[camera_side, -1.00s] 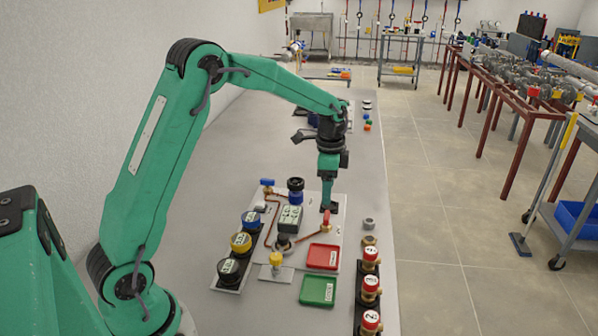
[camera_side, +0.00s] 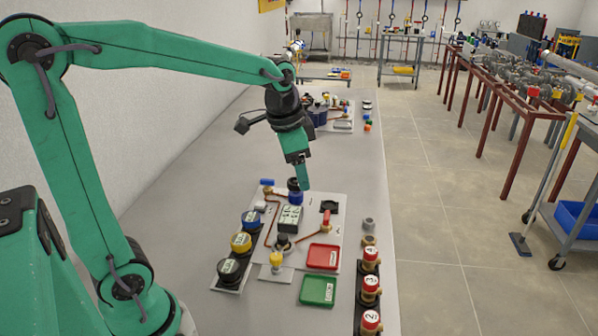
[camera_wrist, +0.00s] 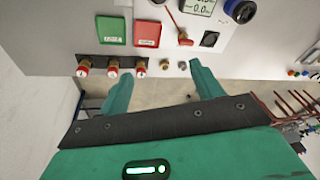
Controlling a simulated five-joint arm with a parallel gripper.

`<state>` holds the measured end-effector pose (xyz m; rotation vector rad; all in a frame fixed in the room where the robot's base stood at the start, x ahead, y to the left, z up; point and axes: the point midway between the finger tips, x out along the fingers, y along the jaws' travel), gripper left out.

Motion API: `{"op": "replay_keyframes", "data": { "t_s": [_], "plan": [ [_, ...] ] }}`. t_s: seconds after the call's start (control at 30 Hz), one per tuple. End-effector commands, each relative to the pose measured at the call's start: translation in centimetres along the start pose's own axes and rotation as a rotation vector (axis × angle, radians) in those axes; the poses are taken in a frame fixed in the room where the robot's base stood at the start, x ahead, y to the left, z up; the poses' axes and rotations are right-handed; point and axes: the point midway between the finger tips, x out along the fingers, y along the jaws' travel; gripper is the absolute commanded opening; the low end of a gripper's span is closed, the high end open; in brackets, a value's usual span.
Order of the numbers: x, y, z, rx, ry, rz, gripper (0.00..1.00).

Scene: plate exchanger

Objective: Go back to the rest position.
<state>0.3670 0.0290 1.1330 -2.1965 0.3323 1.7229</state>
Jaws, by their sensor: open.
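My gripper (camera_side: 303,181) is raised above the back of the pale board (camera_side: 337,213) on the bench, tilted, with nothing between its fingers. In the wrist view its two green fingers (camera_wrist: 160,88) are spread wide apart and empty. In the side view the fingertips overlap the blue and black part (camera_side: 294,190) at the board's back edge; I cannot tell the exact gap. The board carries a grey display box (camera_side: 290,218), a red-handled valve (camera_side: 326,219) and a black square spot (camera_side: 328,207).
A red tray (camera_side: 323,256) and a green tray (camera_side: 318,290) lie at the front. Blue, yellow and black round parts (camera_side: 241,243) stand in a left rack. Red-capped numbered valves (camera_side: 370,287) stand in a right rack. The bench is clear at the left.

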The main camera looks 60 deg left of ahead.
Motion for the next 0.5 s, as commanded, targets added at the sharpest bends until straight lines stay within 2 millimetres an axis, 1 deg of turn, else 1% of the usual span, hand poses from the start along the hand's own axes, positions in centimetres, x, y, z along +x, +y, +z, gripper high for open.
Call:
{"op": "replay_keyframes", "data": {
  "t_s": [0.03,0.2,0.5],
  "plan": [
    [-0.7,0.6,0.7,-0.021,0.017,-0.007,0.65],
    [-2.3,2.3,2.9,-0.101,0.063,-0.022,0.65],
    [-3.9,5.1,7.0,-0.241,0.149,-0.036,0.65]
  ]
}}
